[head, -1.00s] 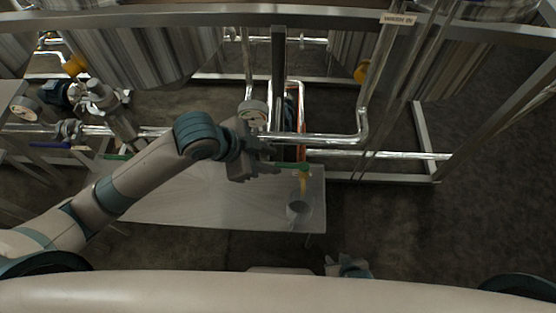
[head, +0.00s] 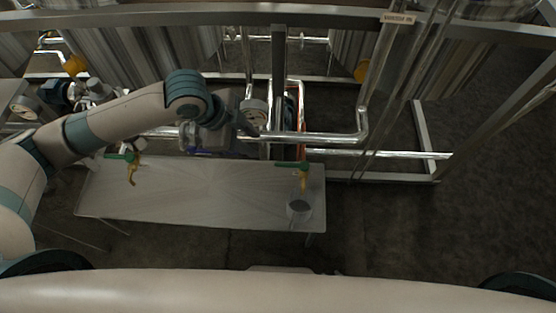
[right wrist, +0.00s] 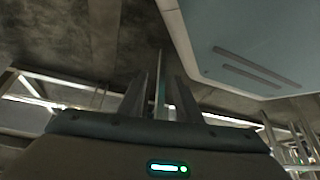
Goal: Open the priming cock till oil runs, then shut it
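The right cock (head: 304,182) has a brass-yellow body and a green lever (head: 290,165) pointing left. It hangs over a small grey cup (head: 299,209) at the right end of the bench. A similar green-levered cock (head: 133,172) is at the bench's left end. My left gripper (head: 250,125) is up by the pipes and gauge, left of and above the right cock, clear of its lever; its finger gap cannot be made out. My right gripper (right wrist: 160,90) shows in the right wrist view with fingers apart and nothing clearly held. I cannot tell whether oil is flowing.
A pale bench (head: 200,195) lies below the pipes. A blue handle (head: 198,152) shows under my left wrist. The floor at the right is clear.

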